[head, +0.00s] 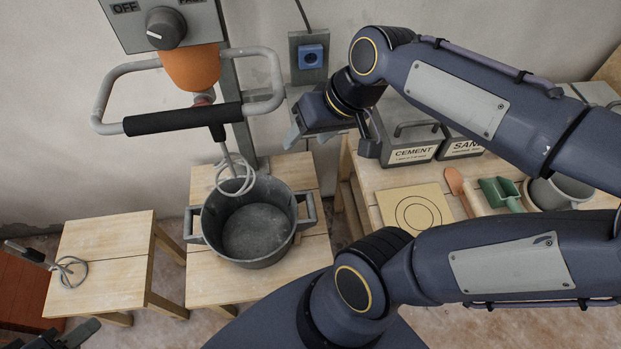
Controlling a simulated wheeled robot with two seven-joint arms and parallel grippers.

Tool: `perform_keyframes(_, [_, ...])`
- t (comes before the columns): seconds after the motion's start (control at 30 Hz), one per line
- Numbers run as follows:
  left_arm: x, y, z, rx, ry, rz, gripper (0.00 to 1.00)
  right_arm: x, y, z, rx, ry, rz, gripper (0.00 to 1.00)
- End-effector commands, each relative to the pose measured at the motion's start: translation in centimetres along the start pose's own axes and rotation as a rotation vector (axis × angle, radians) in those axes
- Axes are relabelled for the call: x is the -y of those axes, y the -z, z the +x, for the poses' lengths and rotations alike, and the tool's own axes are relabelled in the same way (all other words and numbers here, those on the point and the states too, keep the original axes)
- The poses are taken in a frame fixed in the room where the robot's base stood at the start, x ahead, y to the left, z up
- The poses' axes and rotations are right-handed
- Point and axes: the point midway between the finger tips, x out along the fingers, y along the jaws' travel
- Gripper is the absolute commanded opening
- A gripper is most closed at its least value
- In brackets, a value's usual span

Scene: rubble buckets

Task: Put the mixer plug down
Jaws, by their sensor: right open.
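I cannot make out a separate mixer plug in this view. A blue wall socket (311,57) sits on a grey plate, with a dark cable running up from it; I cannot tell whether a plug is in it. The mixer (190,66) has an orange body, a black-gripped handle bar and a spiral paddle hanging into a dark bucket. My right gripper (331,143) is open, fingers apart, below the socket and above the bench's left end; nothing shows between its fingers. My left gripper (77,334) is only partly in view at the bottom left, and its jaw state is unclear.
The bucket (251,248) stands on a wooden stool. A second stool (105,240) at left holds a spiral paddle (66,270). The right bench (372,178) carries a cement box (408,150), a sand box, a board (414,208), a green scoop (499,194) and a grey bucket.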

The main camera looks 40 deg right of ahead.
Motion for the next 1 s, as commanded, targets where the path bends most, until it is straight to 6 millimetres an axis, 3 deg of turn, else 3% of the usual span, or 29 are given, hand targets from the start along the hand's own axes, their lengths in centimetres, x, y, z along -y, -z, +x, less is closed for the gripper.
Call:
perform_keyframes(0.03, [0.0, 0.0, 0.0, 0.000, 0.000, 0.000, 0.36, 0.8, -2.4, 0.2, -0.027, 0.024, -0.024, 0.56])
perform_keyframes(0.1, [0.0, 0.0, 0.0, 0.000, 0.000, 0.000, 0.36, 1.5, -4.8, 0.8, -0.052, 0.050, -0.047, 0.56])
perform_keyframes(0.27, [0.0, 0.0, 0.0, 0.000, 0.000, 0.000, 0.36, 2.3, -7.8, 1.9, -0.083, 0.079, -0.077, 0.56])
perform_keyframes(1.0, [0.0, 0.0, 0.0, 0.000, 0.000, 0.000, 0.36, 2.4, -8.2, 2.1, -0.085, 0.083, -0.080, 0.56])
